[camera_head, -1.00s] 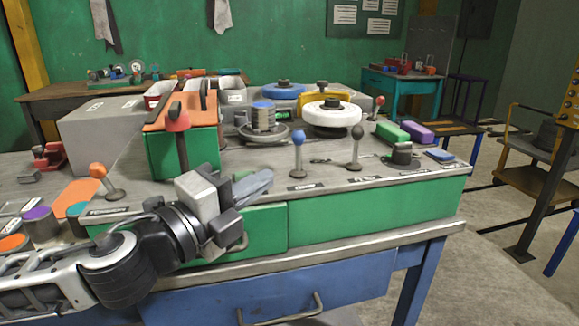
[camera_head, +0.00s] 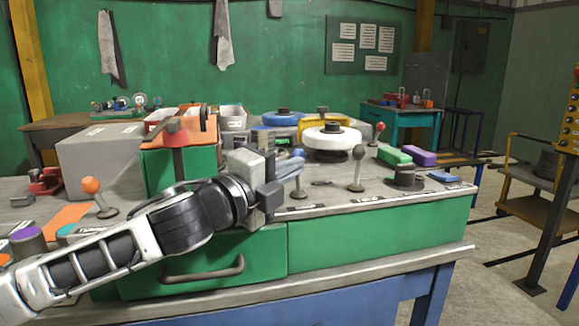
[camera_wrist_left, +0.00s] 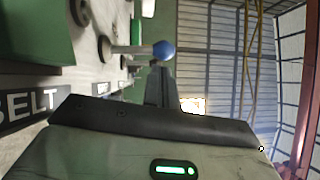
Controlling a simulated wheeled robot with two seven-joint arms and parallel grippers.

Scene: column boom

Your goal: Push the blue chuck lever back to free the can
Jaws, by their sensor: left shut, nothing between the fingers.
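The blue-balled chuck lever shows clearly in the left wrist view, its ball (camera_wrist_left: 163,50) on a pale stem with a dark round base. In the head view its ball (camera_head: 298,154) is just beyond my left fingertips. My left gripper (camera_head: 290,165) is shut and empty, low over the front of the bench top. In the wrist view its dark fingers (camera_wrist_left: 160,88) lie close beside the ball; I cannot tell whether they touch it. The can and its chuck are largely hidden behind my gripper in the head view. My right gripper is not in view.
A dark-knobbed lever (camera_head: 358,168) stands to the right. An orange-knobbed lever (camera_head: 97,197) stands to the left. A green box (camera_head: 178,170) rises behind my left arm, and a white handwheel (camera_head: 332,140) sits at the back.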

